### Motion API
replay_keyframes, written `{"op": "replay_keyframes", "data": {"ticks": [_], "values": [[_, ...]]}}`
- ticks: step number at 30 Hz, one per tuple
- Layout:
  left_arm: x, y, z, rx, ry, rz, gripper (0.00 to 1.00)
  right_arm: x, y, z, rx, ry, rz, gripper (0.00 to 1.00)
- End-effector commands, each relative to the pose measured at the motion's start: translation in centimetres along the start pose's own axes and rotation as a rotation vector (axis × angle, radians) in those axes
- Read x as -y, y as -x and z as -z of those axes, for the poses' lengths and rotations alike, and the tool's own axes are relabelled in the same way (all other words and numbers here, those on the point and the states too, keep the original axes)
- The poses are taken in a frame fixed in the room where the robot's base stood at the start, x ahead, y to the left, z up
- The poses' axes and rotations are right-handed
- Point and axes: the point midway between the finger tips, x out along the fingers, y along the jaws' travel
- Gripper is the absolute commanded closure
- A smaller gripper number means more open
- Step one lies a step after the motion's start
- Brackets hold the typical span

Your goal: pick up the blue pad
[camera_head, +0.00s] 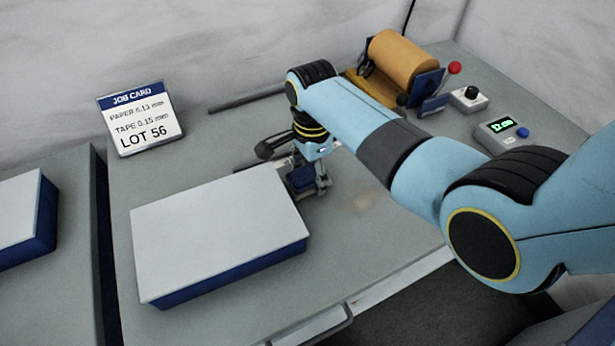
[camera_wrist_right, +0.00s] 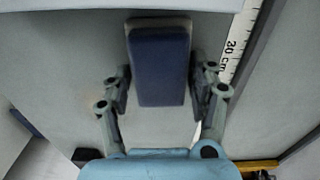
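The blue pad (camera_wrist_right: 160,68) is a small dark blue block with a pale edge. In the right wrist view it lies between the two fingers of my right gripper (camera_wrist_right: 160,85). The fingers stand close along both its sides, and I cannot tell whether they touch it. In the head view my right gripper (camera_head: 311,183) points down at the table behind the right end of a large white-topped box. The pad (camera_head: 299,178) shows there as a dark blue patch, partly hidden by the gripper. My left gripper is not in view.
The large white-and-blue box (camera_head: 220,230) stands close to the right gripper. A ruler (camera_wrist_right: 240,40) lies beside the pad. A job card (camera_head: 140,118), a copper-coloured roll on a stand (camera_head: 403,60), a small knob box (camera_head: 468,98) and a green-lit display (camera_head: 502,127) stand farther back. The table (camera_head: 390,225) is clear right of the gripper.

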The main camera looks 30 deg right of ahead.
Motion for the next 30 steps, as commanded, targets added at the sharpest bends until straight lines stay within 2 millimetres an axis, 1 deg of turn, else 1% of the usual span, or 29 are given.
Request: {"op": "replay_keyframes", "data": {"ticks": [1, 6, 8, 14, 19, 23, 25, 26, 30], "values": [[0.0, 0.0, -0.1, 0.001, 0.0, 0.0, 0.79, 0.0, 0.0, 0.0, 0.0, 0.0, 0.0, 0.49], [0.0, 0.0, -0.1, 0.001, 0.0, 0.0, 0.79, 0.0, 0.0, 0.0, 0.0, 0.0, 0.0, 0.72], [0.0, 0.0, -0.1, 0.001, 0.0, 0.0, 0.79, 0.0, 0.0, 0.0, 0.0, 0.0, 0.0, 0.78], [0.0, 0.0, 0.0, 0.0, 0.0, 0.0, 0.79, 0.0, 0.1, 0.0, 0.0, 0.0, 0.0, 0.78], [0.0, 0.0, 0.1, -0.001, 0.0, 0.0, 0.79, 0.1, 0.8, 0.0, 0.0, 0.0, 0.002, 0.78], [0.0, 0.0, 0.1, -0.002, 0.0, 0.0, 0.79, 0.1, 2.5, 0.0, 0.0, 0.0, 0.003, 0.78], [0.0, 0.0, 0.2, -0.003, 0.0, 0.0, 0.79, 0.1, 4.0, 0.0, 0.0, 0.0, 0.005, 0.78], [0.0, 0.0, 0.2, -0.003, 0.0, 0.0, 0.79, -0.2, 4.4, 0.3, -0.002, -0.001, 0.002, 0.78], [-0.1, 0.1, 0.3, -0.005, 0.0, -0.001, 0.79, -2.4, 6.0, 2.7, -0.004, -0.001, 0.002, 0.78]]}}
